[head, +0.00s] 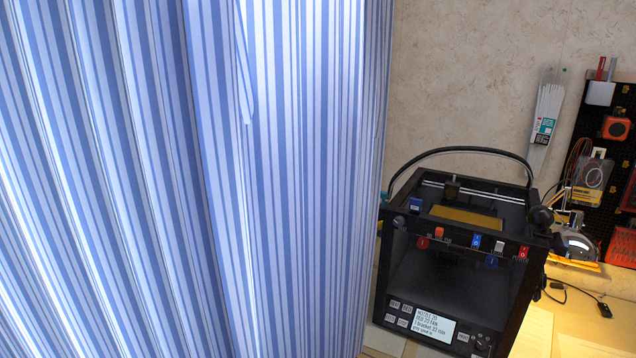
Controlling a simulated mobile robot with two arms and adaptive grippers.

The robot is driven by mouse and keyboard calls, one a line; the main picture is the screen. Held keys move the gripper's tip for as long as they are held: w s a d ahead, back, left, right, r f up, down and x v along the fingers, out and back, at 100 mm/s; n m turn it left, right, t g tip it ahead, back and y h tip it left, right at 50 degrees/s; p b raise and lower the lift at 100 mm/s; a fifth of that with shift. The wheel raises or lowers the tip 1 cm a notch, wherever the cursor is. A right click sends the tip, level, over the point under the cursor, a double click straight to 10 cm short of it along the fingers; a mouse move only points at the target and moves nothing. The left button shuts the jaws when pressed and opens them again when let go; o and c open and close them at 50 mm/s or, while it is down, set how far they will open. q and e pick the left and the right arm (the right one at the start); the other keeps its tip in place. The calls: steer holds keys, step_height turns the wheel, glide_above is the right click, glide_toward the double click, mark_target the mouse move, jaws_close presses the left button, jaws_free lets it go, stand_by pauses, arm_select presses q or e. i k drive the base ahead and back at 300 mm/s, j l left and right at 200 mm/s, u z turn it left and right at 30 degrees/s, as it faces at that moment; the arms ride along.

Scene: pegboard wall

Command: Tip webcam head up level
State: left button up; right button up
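No thing is plainly recognisable as the webcam. A dark rounded head with a pale shiny front (575,244) sits just right of the 3D printer (455,255), and I cannot tell whether it is the webcam. A small black round part (541,217) is at the printer's upper right corner; its kind is also unclear. A thin black cable with a small black plug (604,310) lies on the table to the right of the printer. Neither of my grippers is in view.
A blue and white striped curtain (290,180) fills the left and middle. A black pegboard (590,130) with hung tools and an orange-red basket (621,246) is at the right. Papers (580,346) lie on the wooden table. The printer shows a lit screen (434,324).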

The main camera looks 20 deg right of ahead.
mark_target(539, 217)
steer(key=z, duration=1.85)
